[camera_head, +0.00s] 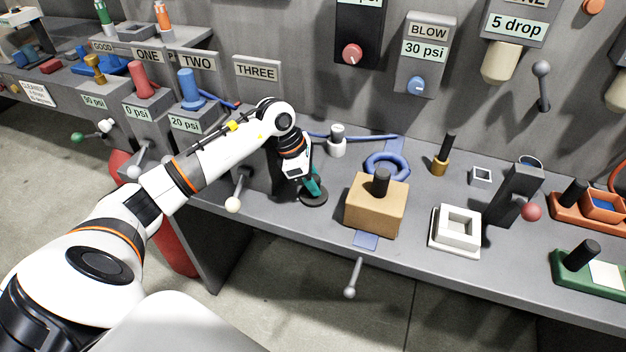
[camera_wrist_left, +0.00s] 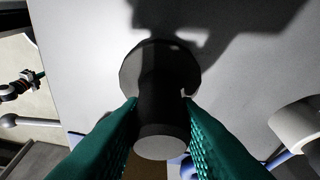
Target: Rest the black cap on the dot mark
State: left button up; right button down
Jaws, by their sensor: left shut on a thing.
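The black cap (camera_head: 313,196) is a dark round disc with a knob on top, low over the grey bench at its left part. My left gripper (camera_head: 311,182) is shut on its knob from above. In the left wrist view, the green fingers of the left gripper (camera_wrist_left: 161,112) press on both sides of the knob of the black cap (camera_wrist_left: 150,70). I cannot tell whether the disc touches the bench. I do not see the dot mark; the cap or gripper may hide it. My right gripper is not in view.
A tan block with a black knob (camera_head: 374,211) stands right of the cap, with a blue ring (camera_head: 386,164) behind it. A white square fixture (camera_head: 456,232) is farther right. A lever with a pale ball (camera_head: 233,205) stands left of the cap. The bench's front edge is close.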

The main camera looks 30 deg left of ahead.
pick_arm(q)
jog(key=o, duration=1.1)
jog(key=shift+c, duration=0.2)
notch_tip(320, 180, up, 9)
jog(key=shift+f+b, duration=0.15)
jog(key=shift+b, duration=0.85)
jog(key=shift+r, duration=0.6)
